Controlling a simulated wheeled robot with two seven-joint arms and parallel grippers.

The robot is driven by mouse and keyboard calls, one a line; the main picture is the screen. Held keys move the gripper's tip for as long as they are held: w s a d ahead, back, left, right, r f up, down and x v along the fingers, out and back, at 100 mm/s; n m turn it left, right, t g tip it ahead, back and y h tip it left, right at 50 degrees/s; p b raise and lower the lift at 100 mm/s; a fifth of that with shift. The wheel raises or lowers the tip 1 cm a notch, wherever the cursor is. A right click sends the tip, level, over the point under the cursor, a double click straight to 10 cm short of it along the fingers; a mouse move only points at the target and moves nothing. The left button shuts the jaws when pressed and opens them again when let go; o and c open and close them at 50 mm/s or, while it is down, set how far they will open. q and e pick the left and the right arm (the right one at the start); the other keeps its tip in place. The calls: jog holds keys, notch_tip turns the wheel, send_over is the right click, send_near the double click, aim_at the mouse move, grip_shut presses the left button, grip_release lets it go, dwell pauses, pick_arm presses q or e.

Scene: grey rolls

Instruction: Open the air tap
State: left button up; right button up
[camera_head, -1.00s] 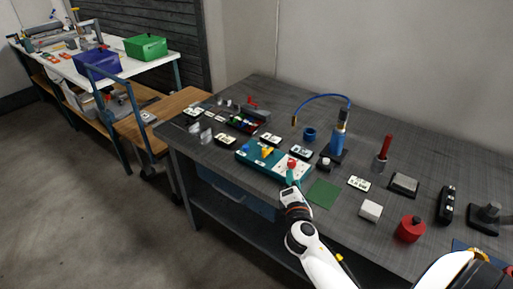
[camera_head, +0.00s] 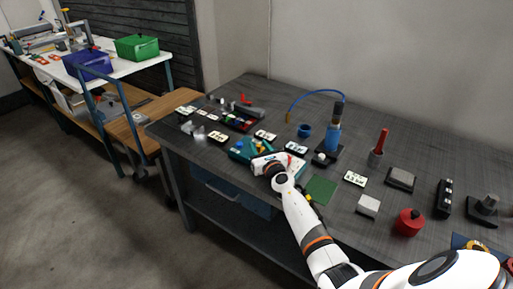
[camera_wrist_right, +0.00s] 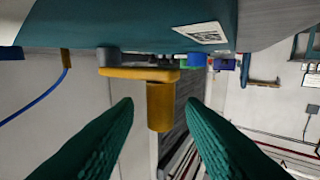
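The air tap's yellow handle (camera_wrist_right: 160,105) shows in the right wrist view as a flat bar with a thick post, on the side of a teal block (camera_wrist_right: 130,20). My right gripper (camera_wrist_right: 158,108) is open, with one green finger on each side of the post and gaps between. In the head view, my right gripper (camera_head: 257,154) is at the teal block (camera_head: 238,154) on the bench and covers much of it. Only a bit of yellow shows there. My left gripper is not in view.
On the grey bench, a blue bottle-like tool with a hose (camera_head: 333,138) stands behind the block. Small labelled plates surround the block.

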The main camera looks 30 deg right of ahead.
jog(key=shift+w+d+b, duration=0.15)
jog(key=shift+w+b, duration=0.1)
jog(key=shift+w, duration=0.5)
jog(key=shift+w+d+b, duration=0.1)
jog(key=shift+w+b, duration=0.1)
jog(key=shift+w, duration=0.5)
jog(key=shift+c, duration=0.5)
grip_shut()
